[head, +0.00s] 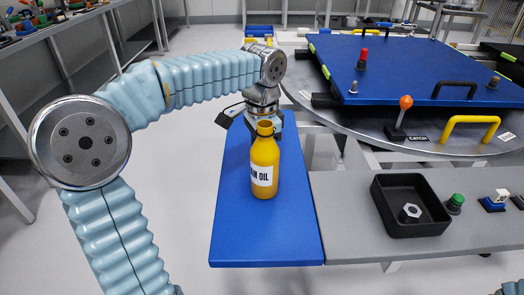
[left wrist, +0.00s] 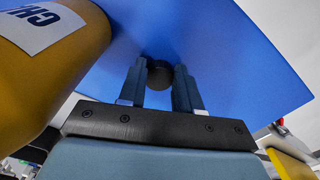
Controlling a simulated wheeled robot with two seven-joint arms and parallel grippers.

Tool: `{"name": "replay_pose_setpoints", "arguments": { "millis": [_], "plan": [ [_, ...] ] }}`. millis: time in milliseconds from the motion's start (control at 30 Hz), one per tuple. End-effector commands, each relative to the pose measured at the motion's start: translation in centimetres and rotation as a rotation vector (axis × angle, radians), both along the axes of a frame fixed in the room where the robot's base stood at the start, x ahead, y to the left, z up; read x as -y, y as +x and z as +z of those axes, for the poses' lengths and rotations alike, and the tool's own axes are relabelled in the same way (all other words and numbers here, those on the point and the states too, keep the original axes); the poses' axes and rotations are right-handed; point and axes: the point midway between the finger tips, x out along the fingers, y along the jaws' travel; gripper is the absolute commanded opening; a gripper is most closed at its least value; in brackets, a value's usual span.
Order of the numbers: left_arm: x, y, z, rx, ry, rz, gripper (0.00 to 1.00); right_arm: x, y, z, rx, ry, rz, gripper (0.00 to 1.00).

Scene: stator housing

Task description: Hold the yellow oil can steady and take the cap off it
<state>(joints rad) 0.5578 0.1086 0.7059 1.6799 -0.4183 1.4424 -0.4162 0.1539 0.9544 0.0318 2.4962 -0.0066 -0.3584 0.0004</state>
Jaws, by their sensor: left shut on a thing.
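The yellow oil can (head: 265,165) stands upright on the blue board, its white label facing forward. Its neck top looks uncapped in the head view. My left gripper (head: 263,112) is just behind the can's top, its fingertips largely hidden there. In the left wrist view the left gripper (left wrist: 159,88) is shut on a small dark round cap (left wrist: 158,73), held between the two fingers. The can (left wrist: 50,70) is close beside the fingers on the left of that view. My right gripper is not in view, and nothing is seen holding the can.
The blue board (head: 265,235) is clear in front of the can. A black tray (head: 410,228) with a metal nut (head: 410,213) and a green button (head: 456,202) are on the grey bench to the right. A turntable with an orange-knobbed lever (head: 404,110) stands behind.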

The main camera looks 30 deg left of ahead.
Motion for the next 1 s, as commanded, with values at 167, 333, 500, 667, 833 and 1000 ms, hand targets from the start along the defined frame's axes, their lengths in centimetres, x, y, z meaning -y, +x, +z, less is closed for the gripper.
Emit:
{"name": "replay_pose_setpoints", "arguments": {
  "millis": [167,333,500,667,833,1000],
  "plan": [
    [0.0,0.0,-0.2,0.0,0.0,0.0,0.0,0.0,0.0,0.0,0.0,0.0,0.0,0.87],
    [0.0,0.0,-0.5,0.0,0.0,0.0,0.0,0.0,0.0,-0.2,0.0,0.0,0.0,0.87],
    [0.0,0.0,-0.4,0.0,0.0,0.0,0.55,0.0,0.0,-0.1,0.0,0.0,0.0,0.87],
    [0.0,0.0,-0.4,0.0,0.0,0.0,0.59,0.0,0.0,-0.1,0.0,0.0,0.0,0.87],
    [0.0,0.0,-0.2,0.001,0.001,0.0,0.59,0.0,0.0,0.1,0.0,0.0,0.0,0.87],
    [0.0,0.1,1.9,0.004,0.001,0.0,0.59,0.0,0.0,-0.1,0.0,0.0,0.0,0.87]
  ]
}}
